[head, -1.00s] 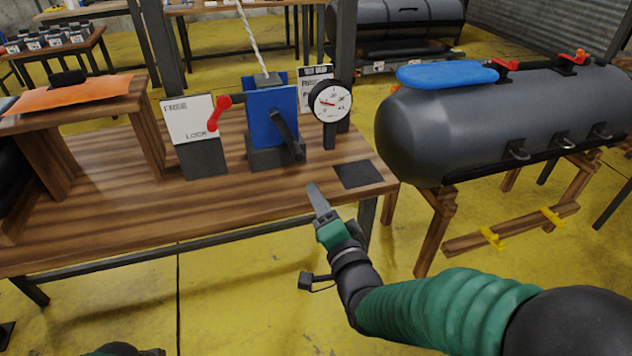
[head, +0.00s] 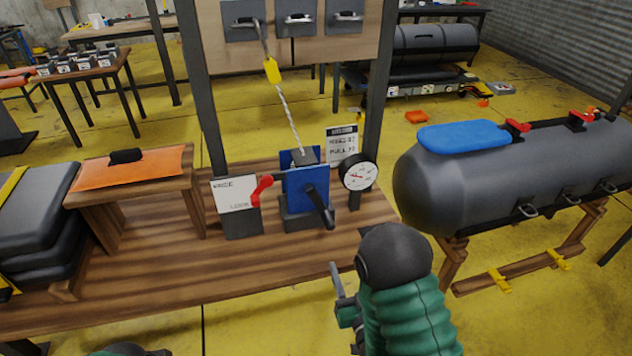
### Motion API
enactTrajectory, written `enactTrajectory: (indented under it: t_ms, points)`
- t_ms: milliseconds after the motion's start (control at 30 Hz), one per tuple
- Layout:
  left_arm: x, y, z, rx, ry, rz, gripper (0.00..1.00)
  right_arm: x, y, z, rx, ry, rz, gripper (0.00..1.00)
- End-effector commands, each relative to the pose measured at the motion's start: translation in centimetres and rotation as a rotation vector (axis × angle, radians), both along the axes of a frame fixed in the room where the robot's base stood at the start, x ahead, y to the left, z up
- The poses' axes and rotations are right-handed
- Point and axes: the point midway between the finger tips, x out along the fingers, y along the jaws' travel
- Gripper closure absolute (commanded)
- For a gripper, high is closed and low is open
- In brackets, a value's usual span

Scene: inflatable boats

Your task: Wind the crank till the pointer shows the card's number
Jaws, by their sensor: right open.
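A blue winch (head: 301,186) stands on the wooden bench (head: 180,270), with its black crank (head: 317,205) slanting down to the right. A round white gauge (head: 359,175) with a red pointer stands to its right; its numbers are too small to read. A white card (head: 342,146) stands behind; its text is not clearly legible. A FREE/LOCK plate (head: 237,193) with a red lever (head: 262,189) is at the winch's left. My right gripper (head: 336,283) is open and empty near the bench's front edge, apart from the crank. My left gripper is out of view.
A grey inflatable tube (head: 500,175) with a blue pad lies on a wooden stand at right. An orange-topped wooden stand (head: 130,172) is at left. The bench front is clear.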

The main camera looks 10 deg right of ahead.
Motion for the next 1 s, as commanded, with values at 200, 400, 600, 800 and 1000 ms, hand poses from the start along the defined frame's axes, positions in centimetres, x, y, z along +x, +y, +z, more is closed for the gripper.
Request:
enactTrajectory:
  t_ms: [200,400,600,800,1000]
  points:
    - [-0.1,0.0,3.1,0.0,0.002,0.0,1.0,-2.0,-0.8,0.5,-0.231,-0.009,0.027,0.55]
    - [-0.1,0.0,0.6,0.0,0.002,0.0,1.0,1.1,-0.6,-0.4,-0.231,-0.016,0.027,0.55]
    - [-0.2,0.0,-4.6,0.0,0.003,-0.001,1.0,2.8,-0.2,-0.8,-0.233,-0.018,0.028,0.55]
    - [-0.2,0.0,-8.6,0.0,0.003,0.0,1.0,3.8,-0.2,-0.5,-0.232,-0.017,0.028,0.55]
    - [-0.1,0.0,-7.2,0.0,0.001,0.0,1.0,9.4,-0.2,0.3,-0.232,-0.011,0.027,0.55]
